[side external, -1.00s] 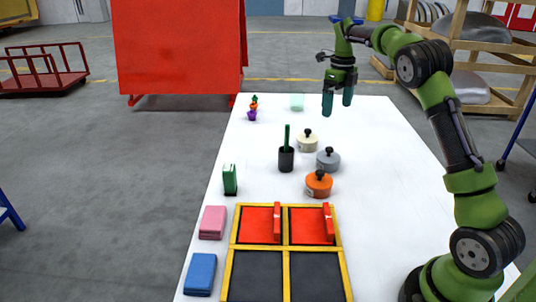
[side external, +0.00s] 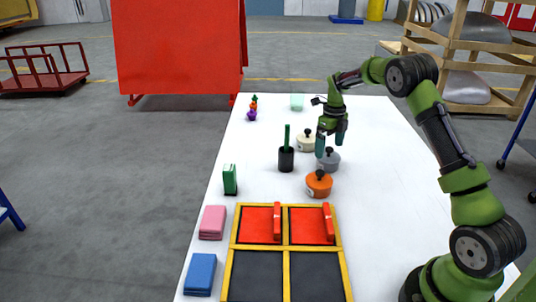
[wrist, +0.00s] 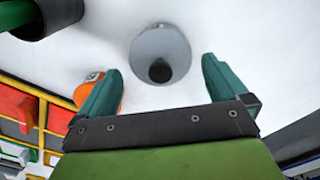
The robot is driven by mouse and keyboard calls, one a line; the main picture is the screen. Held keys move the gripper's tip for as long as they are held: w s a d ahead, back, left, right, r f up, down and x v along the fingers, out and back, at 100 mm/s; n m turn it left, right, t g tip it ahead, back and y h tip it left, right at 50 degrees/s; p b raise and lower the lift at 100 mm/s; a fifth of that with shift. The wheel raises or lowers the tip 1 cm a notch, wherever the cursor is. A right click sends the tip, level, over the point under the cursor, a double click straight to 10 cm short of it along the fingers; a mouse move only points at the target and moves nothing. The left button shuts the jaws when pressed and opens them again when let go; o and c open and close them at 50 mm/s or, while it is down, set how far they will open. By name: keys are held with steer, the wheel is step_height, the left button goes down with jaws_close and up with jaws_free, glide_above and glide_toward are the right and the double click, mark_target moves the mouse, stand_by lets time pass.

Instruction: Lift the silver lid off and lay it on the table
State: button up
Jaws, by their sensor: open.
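The silver-grey pot (side external: 329,162) stands on the white table with its lid on; the lid has a black knob. In the wrist view the grey lid (wrist: 161,52) with its knob lies ahead of and between my fingertips, apart from both. My gripper (side external: 331,146) is open and empty, just above the grey pot in the side view. Its two teal fingers also show in the wrist view (wrist: 160,78). The fingers hide a small part of the pot in the side view.
A cream pot (side external: 307,142) stands close behind, and an orange pot (side external: 319,184) in front. A black cup (side external: 286,160) with a green stick stands to the left. The yellow-framed box (side external: 234,238) lies nearer. Clear table lies right of the pots.

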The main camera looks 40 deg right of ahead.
step_height(320, 180, down, 2)
steer(key=shift+f, duration=0.2)
steer(key=c, duration=0.8)
steer(key=shift+c, duration=0.2)
steer(key=shift+r, duration=0.15)
